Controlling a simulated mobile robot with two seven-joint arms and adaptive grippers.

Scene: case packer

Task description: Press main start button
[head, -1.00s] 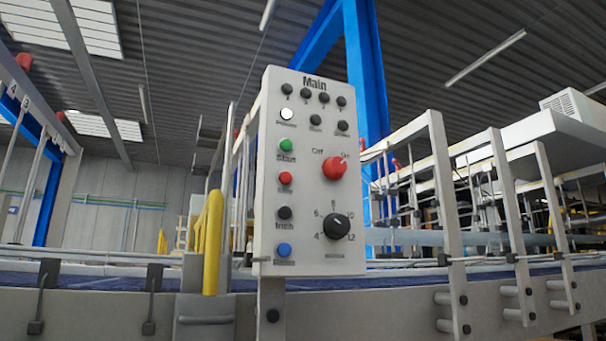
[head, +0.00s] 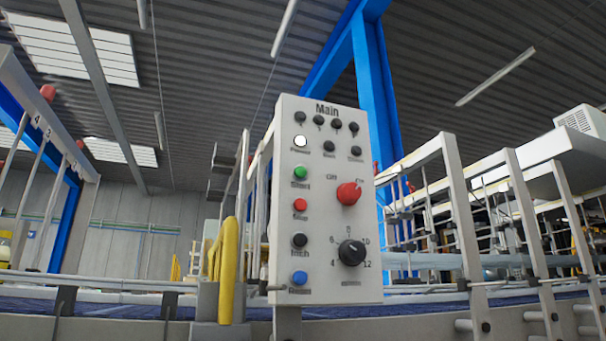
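The white control panel (head: 322,255) labelled "Main" stands upright on a post, a little right of the middle of the head view. Its green start button (head: 300,173) is in the left column, below a white button (head: 301,142) and above a red button (head: 300,205). A black button (head: 299,241) and a blue button (head: 299,278) sit lower in that column. A red rotary switch (head: 348,193) and a black numbered dial (head: 351,252) are on the right side of the panel. Neither of my grippers shows in the view.
A yellow rail (head: 226,270) stands just left of the panel. A blue conveyor surface (head: 440,308) with a grey edge runs across behind it. Grey upright frames (head: 464,235) stand to the right. The space in front of the panel looks clear.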

